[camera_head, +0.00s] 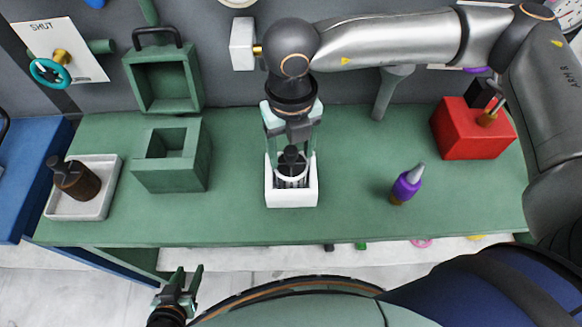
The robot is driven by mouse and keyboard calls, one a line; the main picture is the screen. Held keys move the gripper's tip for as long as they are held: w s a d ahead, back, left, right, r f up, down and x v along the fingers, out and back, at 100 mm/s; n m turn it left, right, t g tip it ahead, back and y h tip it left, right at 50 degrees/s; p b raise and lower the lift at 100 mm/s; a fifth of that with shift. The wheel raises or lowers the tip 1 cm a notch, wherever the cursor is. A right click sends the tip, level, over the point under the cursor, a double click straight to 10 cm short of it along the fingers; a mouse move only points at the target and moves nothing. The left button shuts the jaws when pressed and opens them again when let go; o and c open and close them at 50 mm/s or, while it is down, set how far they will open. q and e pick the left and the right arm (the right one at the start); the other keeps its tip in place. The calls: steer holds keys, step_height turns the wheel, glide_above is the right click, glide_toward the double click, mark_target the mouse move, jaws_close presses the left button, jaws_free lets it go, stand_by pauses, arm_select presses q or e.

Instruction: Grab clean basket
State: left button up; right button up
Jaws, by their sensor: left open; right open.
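A white square holder (291,195) stands at the middle of the green counter. A dark round piece with a black knob (291,158) sits in it, with a pale rim around it; this may be the clean basket, but I cannot be sure. My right gripper (291,150) points down over the holder, open, with its fingers on either side of the knob. Whether the fingers touch the piece is unclear, and the gripper partly hides it. My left gripper (184,284) is open and empty in front of the counter, low at the left.
A green block with a square hole (172,175), a green box with a dark handle (163,80) and a white tray (84,208) holding a brown knobbed piece stand left. Bare counter lies around the holder.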

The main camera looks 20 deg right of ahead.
jaws_close()
stand_by(0.5)
stand_by(0.9)
